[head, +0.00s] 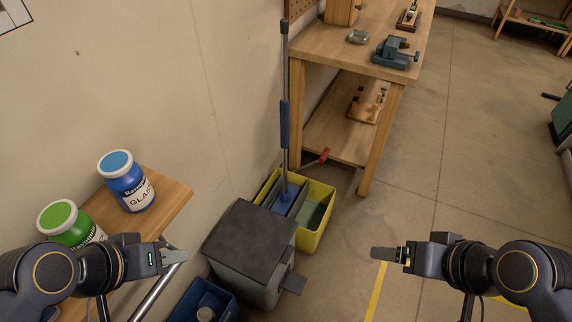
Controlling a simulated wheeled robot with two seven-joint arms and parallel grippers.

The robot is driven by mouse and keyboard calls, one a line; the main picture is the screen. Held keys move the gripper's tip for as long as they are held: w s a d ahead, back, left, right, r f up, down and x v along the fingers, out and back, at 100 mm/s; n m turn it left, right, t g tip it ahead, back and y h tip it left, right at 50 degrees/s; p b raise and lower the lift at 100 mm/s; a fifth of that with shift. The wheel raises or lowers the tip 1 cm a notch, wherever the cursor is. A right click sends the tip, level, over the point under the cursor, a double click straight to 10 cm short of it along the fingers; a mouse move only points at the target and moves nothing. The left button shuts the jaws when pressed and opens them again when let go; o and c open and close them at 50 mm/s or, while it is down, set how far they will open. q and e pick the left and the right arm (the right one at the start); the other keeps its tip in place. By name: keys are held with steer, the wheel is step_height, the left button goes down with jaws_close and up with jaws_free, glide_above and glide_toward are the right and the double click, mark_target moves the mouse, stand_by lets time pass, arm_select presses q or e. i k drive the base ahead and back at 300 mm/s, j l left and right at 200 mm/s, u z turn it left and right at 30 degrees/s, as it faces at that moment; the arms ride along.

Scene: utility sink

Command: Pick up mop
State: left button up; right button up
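The mop stands upright, with a grey pole and a blue grip (285,123) midway along it. A blue part at its foot (286,199) sits in a yellow mop bucket (312,240) by the wall; the mop's lower end is hidden inside. My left gripper (177,257) is at the lower left, well short of the mop and apart from it. My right gripper (382,253) is at the lower right, over the floor, also apart from the mop. Neither appears to hold anything, but their finger gaps cannot be made out.
A grey lidded bin (252,237) stands in front of the bucket. A wooden shelf (166,191) at left holds blue and green-lidded jars (127,181). A blue bin (200,300) is below. A workbench (340,47) stands behind the mop.

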mark_target(286, 199)
steer(key=z, duration=2.8)
steer(key=u, duration=3.3)
steer(key=l+u, duration=0.2)
steer(key=u, duration=0.2)
steer(key=l+u, duration=0.25)
steer(key=u, duration=0.2)
steer(key=l+u, duration=0.25)
steer(key=u, duration=0.15)
steer(key=l+u, duration=0.25)
steer(key=u, duration=0.2)
steer(key=k+l+u, duration=0.15)
steer(key=l, duration=0.25)
steer(key=k+l+u, duration=0.1)
steer(key=l, duration=0.3)
steer(key=k+l+u, duration=0.3)
steer(key=k+l, duration=0.2)
steer(key=l, duration=0.2)
